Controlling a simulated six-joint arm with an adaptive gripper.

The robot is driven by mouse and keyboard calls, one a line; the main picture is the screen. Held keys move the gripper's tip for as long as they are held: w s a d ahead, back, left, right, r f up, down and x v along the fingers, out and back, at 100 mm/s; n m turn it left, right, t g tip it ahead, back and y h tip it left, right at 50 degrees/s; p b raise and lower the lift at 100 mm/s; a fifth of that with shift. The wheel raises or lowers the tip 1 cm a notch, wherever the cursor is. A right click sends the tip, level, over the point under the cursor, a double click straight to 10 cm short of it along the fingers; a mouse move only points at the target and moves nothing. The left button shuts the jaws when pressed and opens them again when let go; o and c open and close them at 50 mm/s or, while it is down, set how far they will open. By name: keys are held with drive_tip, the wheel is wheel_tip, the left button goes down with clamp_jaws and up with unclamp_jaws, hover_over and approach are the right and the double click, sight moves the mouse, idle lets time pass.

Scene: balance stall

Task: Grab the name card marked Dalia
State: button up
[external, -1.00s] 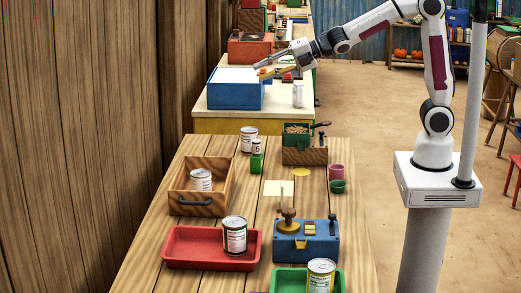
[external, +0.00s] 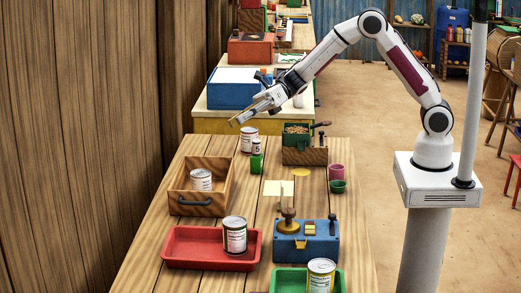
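I cannot make out a card with the name Dalia in this view; no lettering of that kind is readable. A plain pale cream card or sheet (external: 279,188) lies flat on the near wooden table, with no readable name. My gripper (external: 236,120) is in the air, pointing down and left, above the far end of that table near the white-labelled can (external: 249,138). Its fingers are small and seen from the side, so I cannot tell whether they are open or hold anything.
A wooden drawer-like box (external: 202,204) holding a can, a red tray (external: 184,248) with a can, a blue balance-like device (external: 323,245) and a green tray (external: 290,279) stand on the near table. A blue box (external: 228,96) stands behind my gripper. Bare planks show between them.

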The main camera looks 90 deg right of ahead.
sight(282, 192)
drive_tip(key=s+a+f+n+g+y, duration=0.3)
drive_tip(key=s+f+n+g+y, duration=0.3)
drive_tip(key=s+f+n+g, duration=0.4)
drive_tip(key=s+f+n, duration=0.3)
drive_tip(key=n, duration=0.1)
drive_tip(key=shift+s+a+f+g+y, duration=0.15)
drive_tip(key=shift+a+f+g+y, duration=0.15)
drive_tip(key=shift+a+g, duration=0.1)
drive_tip(key=shift+f, duration=1.15)
drive_tip(key=shift+a+f, duration=0.15)
drive_tip(key=shift+f, duration=2.25)
drive_tip(key=shift+s+a+r, duration=0.1)
drive_tip(key=shift+a, duration=1.3)
